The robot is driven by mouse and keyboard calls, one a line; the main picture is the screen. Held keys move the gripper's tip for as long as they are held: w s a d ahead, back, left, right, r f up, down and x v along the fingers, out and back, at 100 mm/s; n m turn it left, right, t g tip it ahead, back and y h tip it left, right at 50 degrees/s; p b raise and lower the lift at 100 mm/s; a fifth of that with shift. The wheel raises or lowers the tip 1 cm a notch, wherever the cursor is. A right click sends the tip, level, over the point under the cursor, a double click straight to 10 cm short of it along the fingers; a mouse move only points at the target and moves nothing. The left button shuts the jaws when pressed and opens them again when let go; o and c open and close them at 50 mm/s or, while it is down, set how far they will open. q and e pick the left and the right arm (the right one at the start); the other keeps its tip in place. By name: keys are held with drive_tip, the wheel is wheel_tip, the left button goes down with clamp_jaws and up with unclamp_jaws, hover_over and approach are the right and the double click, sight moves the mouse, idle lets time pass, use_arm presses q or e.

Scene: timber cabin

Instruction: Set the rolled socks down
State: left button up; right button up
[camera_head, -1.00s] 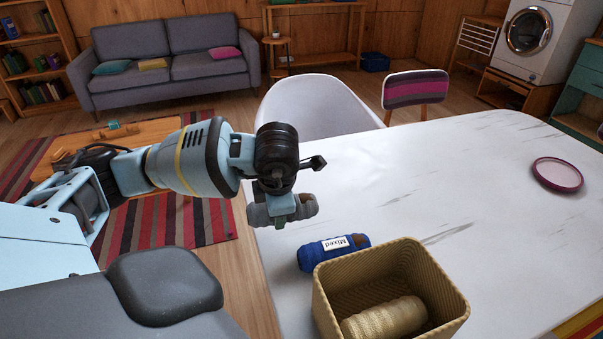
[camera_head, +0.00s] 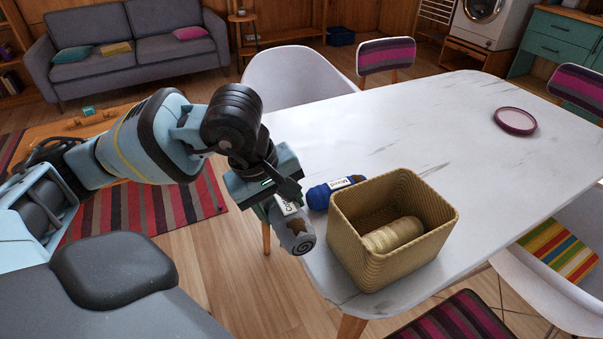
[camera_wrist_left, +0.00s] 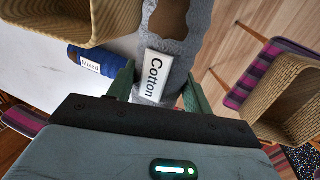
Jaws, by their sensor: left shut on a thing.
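The rolled socks I hold are a grey roll (camera_head: 297,236) with a brown patch and a white label. In the left wrist view the label on the grey roll (camera_wrist_left: 178,47) reads "Cotton". My left gripper (camera_head: 276,204) is shut on this roll, at the table's near left edge, left of the wicker basket (camera_head: 368,259). The fingers (camera_wrist_left: 160,86) sit on either side of the roll in the wrist view. A blue roll (camera_head: 330,193) labelled "Mixed" lies on the table behind the basket's left side. A beige roll (camera_head: 393,235) lies inside the basket. My right gripper is out of view.
The white marble table (camera_head: 420,125) is mostly clear beyond the basket, with a pink-rimmed dish (camera_head: 515,121) at far right. White chairs (camera_head: 300,77) stand around it. Another woven container (camera_wrist_left: 292,105) shows at right in the wrist view, off the table.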

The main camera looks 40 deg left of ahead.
sight(302, 240)
use_arm(q)
drive_tip(key=s+d+r+m+g, duration=0.1)
drive_tip(key=d+m, duration=0.1)
drive_tip(key=m, duration=0.1)
drive_tip(key=s+d+r+m+h, duration=0.1)
drive_tip(key=d+r+m, duration=0.1)
drive_tip(key=m, duration=0.2)
drive_tip(key=s+d+r+m+g+h, duration=0.1)
drive_tip(key=d+m, duration=0.1)
drive_tip(key=m, duration=0.2)
drive_tip(key=shift+s+r+g, duration=0.25)
drive_tip(key=shift+s+g, duration=0.05)
drive_tip(key=shift+s+d+r+m, duration=0.15)
drive_tip(key=shift+d+m, duration=0.05)
drive_tip(key=shift+m, duration=0.5)
